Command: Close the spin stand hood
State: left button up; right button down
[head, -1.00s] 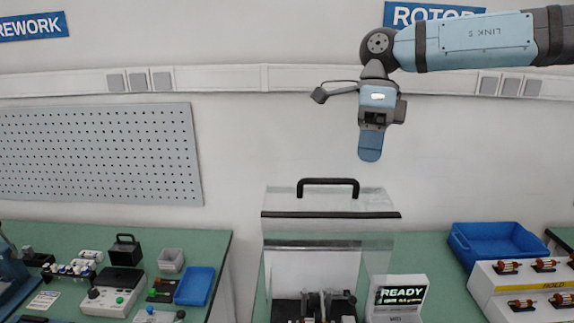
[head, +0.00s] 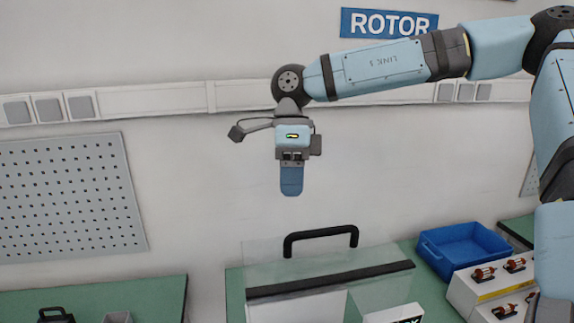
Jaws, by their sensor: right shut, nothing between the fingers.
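The spin stand hood (head: 375,289) is a clear box with a black handle (head: 320,234) on top and a dark strip along its upper edge. It stands on the green bench, and its lower part is cut off by the bottom of the picture. The hood appears raised, though how far I cannot tell. My right gripper (head: 291,182) points down, shut and empty, above and a little left of the handle, apart from it. My left gripper is not in view.
A blue tray (head: 462,250) and a white rack (head: 490,285) with red-and-metal rotors stand right of the hood. A grey pegboard (head: 70,195) hangs on the left wall. A second green bench (head: 150,290) is at lower left, with a gap between the benches.

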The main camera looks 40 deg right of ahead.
jog(key=p+x, duration=0.1)
jog(key=x, duration=0.4)
jog(key=shift+w+a+f, duration=0.1)
jog(key=shift+w+f, duration=0.05)
jog(key=shift+f, duration=0.1)
jog(key=s+a, duration=0.1)
jog(key=s+a+p, duration=0.1)
jog(key=shift+s+a+r, duration=0.1)
jog(key=shift+s+r, duration=0.05)
jog(key=shift+s, duration=0.1)
jog(key=shift+s+a+p, duration=0.15)
jog(key=shift+s+p, duration=0.05)
jog(key=shift+p, duration=0.1)
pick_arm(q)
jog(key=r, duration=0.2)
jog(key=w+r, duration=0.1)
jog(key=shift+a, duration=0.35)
pick_arm(e)
jog(key=shift+w, duration=0.1)
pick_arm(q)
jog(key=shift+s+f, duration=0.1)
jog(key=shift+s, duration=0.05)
